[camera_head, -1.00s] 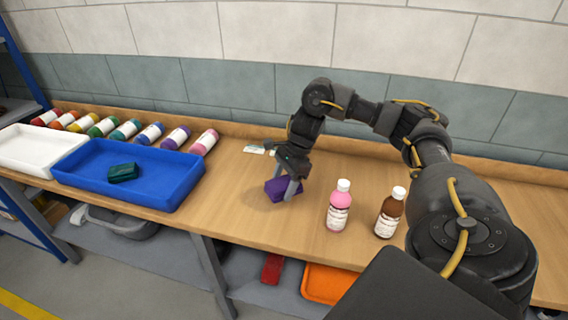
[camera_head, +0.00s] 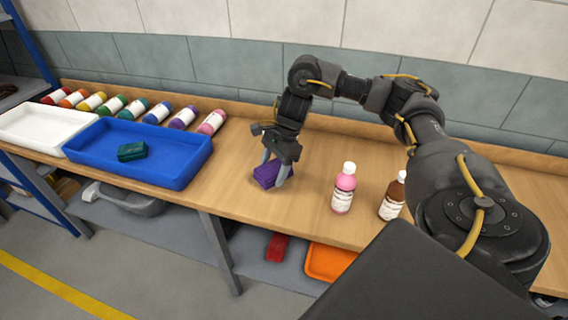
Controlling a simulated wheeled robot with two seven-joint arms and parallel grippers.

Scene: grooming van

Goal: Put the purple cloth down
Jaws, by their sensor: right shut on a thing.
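The purple cloth (camera_head: 266,174) is a small folded block in the middle of the wooden bench (camera_head: 235,205). My right gripper (camera_head: 274,176) points down at it with its fingers around it, shut on it. The cloth is at or just above the bench top; I cannot tell whether it touches. The fingers hide part of its right side. My left gripper is not in the picture.
A blue tray (camera_head: 175,178) with a dark green cloth (camera_head: 132,151) stands to the left, beside a white tray (camera_head: 22,136). Several coloured bottles lie behind. A pink bottle (camera_head: 343,190) and a brown bottle (camera_head: 392,198) stand to the right. Bench between is clear.

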